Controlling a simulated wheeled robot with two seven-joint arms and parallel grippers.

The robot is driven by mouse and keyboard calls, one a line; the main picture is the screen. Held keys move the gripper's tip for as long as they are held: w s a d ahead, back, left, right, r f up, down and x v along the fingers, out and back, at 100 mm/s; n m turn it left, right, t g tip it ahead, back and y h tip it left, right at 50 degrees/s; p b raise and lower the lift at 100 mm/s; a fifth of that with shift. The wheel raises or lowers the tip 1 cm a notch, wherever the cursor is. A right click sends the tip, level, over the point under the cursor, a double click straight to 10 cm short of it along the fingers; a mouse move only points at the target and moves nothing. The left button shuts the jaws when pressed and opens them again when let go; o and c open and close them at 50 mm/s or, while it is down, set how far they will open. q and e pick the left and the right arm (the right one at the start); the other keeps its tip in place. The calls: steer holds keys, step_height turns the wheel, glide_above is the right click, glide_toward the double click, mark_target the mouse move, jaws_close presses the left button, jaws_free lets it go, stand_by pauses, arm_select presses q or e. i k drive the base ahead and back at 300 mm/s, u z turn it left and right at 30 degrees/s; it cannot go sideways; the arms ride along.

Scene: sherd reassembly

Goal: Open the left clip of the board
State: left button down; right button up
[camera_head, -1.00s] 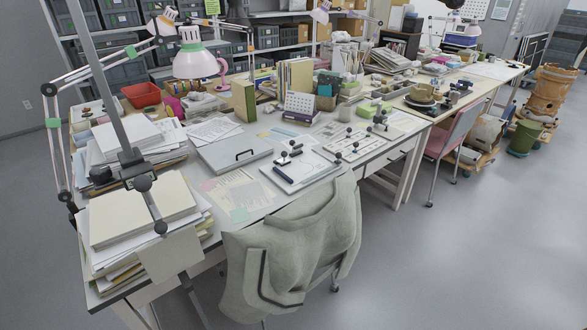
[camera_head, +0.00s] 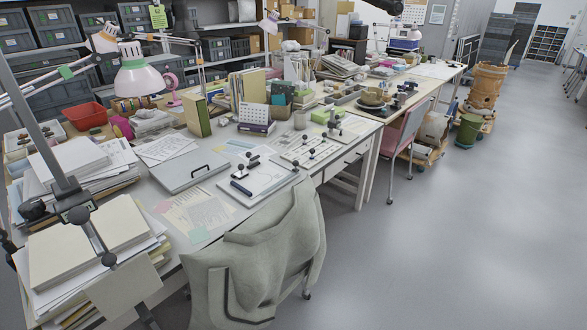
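A flat pale board (camera_head: 268,183) lies on the near desk, close to its front edge and above the grey garment. Small dark parts with round knobs stand on its left part (camera_head: 242,171), and a short dark bar (camera_head: 240,188) lies by its left edge. They are too small to tell which is the left clip or whether it is open or shut. A second pale panel (camera_head: 318,143) with several black knobs lies just behind and to the right. Neither of my grippers shows in the view.
A grey garment (camera_head: 265,262) hangs in front of the board, over a seat at the desk edge. A grey folder (camera_head: 190,170) and paper stacks (camera_head: 85,235) lie to the left, by a dark stand pole (camera_head: 40,130). Open floor (camera_head: 430,240) lies to the right.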

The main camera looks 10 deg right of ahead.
mark_target(242, 174)
steer(key=z, duration=1.55)
steer(key=i, duration=2.85)
steer(key=u, duration=2.95)
